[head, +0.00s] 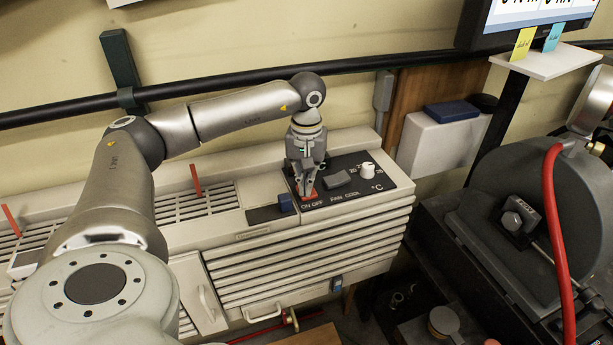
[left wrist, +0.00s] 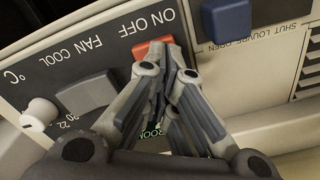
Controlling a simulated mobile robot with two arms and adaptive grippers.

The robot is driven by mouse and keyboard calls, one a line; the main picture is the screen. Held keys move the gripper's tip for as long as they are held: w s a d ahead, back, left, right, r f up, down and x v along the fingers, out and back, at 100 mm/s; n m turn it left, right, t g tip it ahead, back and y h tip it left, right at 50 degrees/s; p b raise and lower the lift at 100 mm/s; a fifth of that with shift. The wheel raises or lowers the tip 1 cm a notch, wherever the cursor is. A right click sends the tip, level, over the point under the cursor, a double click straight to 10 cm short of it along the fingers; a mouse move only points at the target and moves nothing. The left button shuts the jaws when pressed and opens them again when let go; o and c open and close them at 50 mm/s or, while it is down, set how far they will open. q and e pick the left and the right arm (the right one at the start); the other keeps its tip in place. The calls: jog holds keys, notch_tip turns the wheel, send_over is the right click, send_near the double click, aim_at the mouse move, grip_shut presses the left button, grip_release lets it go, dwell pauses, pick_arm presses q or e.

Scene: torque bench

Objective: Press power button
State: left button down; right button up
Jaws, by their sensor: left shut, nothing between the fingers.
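The red power button (head: 306,194) sits on the dark control panel (head: 347,190) of a cream air-conditioning unit, above the "ON OFF" label. In the left wrist view the red button (left wrist: 153,48) shows just past my fingertips, partly covered by them. My left gripper (head: 306,188) is shut and empty, pointing down at the button. In the left wrist view its fingertips (left wrist: 160,66) overlap the button's edge; I cannot tell whether they touch it. My right gripper is in neither view.
Beside the button are a grey rocker switch (head: 337,179) and a white dial (head: 368,170). A blue louvre slider (head: 285,202) is to the left. A red hose (head: 555,230) and dark machine stand at right. A black pipe (head: 230,84) runs along the wall behind.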

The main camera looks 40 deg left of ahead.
pick_arm(q)
jog(key=shift+r+p, duration=2.5)
jog(key=shift+r, duration=1)
jog(key=shift+f, duration=0.1)
